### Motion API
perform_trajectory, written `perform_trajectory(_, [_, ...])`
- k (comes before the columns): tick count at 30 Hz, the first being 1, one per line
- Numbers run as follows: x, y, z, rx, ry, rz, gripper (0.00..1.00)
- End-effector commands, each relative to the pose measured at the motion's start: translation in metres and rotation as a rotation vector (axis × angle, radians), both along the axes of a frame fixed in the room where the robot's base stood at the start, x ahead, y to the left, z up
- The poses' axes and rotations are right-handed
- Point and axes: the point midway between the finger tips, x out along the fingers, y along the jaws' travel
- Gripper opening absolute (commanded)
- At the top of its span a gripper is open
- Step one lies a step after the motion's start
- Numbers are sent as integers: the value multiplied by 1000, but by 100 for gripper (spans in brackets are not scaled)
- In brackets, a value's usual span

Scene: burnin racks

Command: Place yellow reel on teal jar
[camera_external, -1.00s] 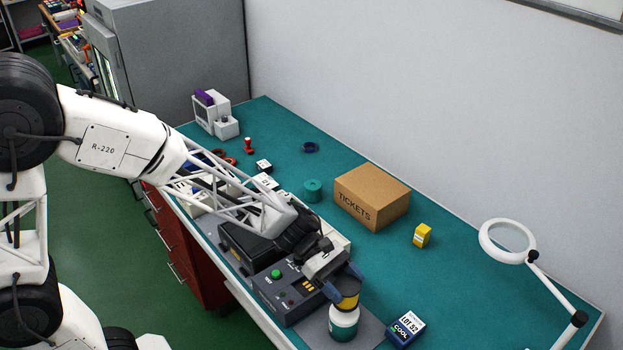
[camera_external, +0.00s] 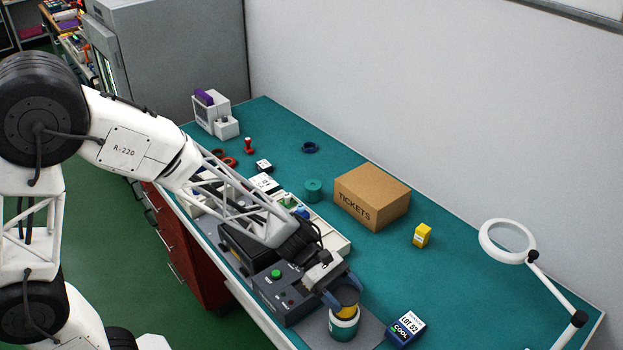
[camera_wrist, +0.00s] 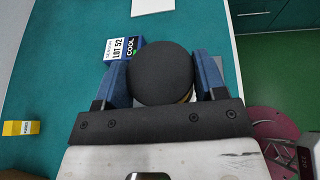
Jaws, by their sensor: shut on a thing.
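The yellow reel (camera_external: 346,297) has a dark top and sits in the jaws of my gripper (camera_external: 339,293). My gripper is shut on it. The teal jar (camera_external: 343,326), with a white upper part, stands upright directly below the reel at the front of the table. The reel appears at the jar's top; I cannot tell whether it touches. In the wrist view the reel's dark round top (camera_wrist: 161,74) lies between the two blue fingers (camera_wrist: 162,80) and hides the jar.
A blue "LOT 52 COOL" box (camera_external: 406,329) lies right of the jar. A dark control box (camera_external: 284,290) stands just left. A magnifier lamp (camera_external: 507,242) is at right.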

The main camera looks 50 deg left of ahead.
Motion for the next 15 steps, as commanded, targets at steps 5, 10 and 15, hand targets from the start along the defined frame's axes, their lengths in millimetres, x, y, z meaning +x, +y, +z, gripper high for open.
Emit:
perform_trajectory(5, [0,0,-1,0,0,0,81])
perform_trajectory(10, [0,0,-1,0,0,0,90])
perform_trajectory(15, [0,0,-1,0,0,0,90])
